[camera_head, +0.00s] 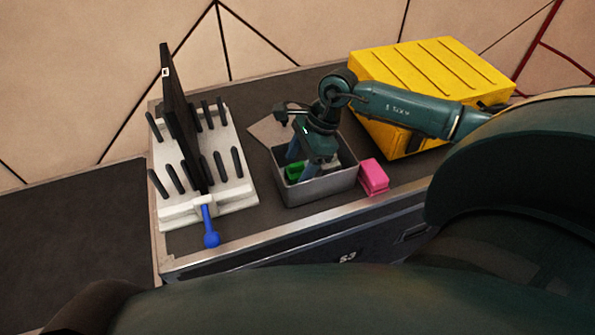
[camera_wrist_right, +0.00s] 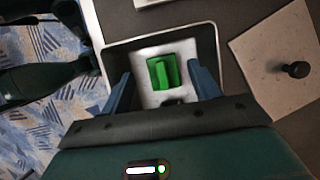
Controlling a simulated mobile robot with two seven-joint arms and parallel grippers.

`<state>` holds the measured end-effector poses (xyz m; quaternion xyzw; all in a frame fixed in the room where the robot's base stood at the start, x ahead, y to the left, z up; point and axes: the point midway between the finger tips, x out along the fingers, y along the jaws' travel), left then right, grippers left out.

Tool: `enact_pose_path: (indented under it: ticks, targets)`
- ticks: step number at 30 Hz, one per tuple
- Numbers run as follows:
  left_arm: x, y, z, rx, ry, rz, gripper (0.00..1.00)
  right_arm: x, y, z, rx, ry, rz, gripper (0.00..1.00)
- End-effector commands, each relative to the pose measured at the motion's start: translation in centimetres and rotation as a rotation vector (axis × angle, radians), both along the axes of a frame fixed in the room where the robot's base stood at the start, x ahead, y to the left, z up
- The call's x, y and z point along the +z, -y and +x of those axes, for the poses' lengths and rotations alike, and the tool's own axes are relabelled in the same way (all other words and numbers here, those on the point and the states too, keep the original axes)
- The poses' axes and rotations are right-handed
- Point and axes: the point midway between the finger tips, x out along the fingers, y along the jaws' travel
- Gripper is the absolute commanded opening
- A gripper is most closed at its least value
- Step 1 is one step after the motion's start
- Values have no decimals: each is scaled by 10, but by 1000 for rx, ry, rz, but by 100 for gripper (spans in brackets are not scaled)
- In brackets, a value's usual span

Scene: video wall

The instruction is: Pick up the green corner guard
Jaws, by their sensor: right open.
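The green corner guard (camera_head: 294,171) lies in a grey metal bin (camera_head: 318,188) on the cart top. In the right wrist view the green corner guard (camera_wrist_right: 163,72) rests on the pale bottom of the bin (camera_wrist_right: 212,40), between and beyond the fingers. My right gripper (camera_head: 300,163) points down into the bin from above, its fingers spread and empty. In the right wrist view the right gripper (camera_wrist_right: 160,90) has one blue finger on each side of the guard. A dark item in the bin is partly hidden by the gripper body. My left gripper is not in view.
A pink block (camera_head: 373,177) stands right of the bin. A yellow case (camera_head: 430,75) is behind it. At left, a white rack (camera_head: 236,186) with black pegs holds an upright dark panel (camera_head: 178,115); a blue-handled tool (camera_head: 210,232) is at its front. A flat plate (camera_wrist_right: 285,65) lies behind the bin.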

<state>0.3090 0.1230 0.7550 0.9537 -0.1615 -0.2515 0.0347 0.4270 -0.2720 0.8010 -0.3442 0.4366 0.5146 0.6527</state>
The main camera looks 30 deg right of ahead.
Motion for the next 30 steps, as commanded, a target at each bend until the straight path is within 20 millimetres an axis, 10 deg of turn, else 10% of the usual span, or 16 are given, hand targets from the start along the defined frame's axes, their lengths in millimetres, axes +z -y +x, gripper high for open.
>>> enact_pose_path:
  ticks: [15,30]
  targets:
    - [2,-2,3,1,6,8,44,-33,-10,5,0,1,0,61]
    - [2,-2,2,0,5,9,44,-32,-10,5,0,0,1,20]
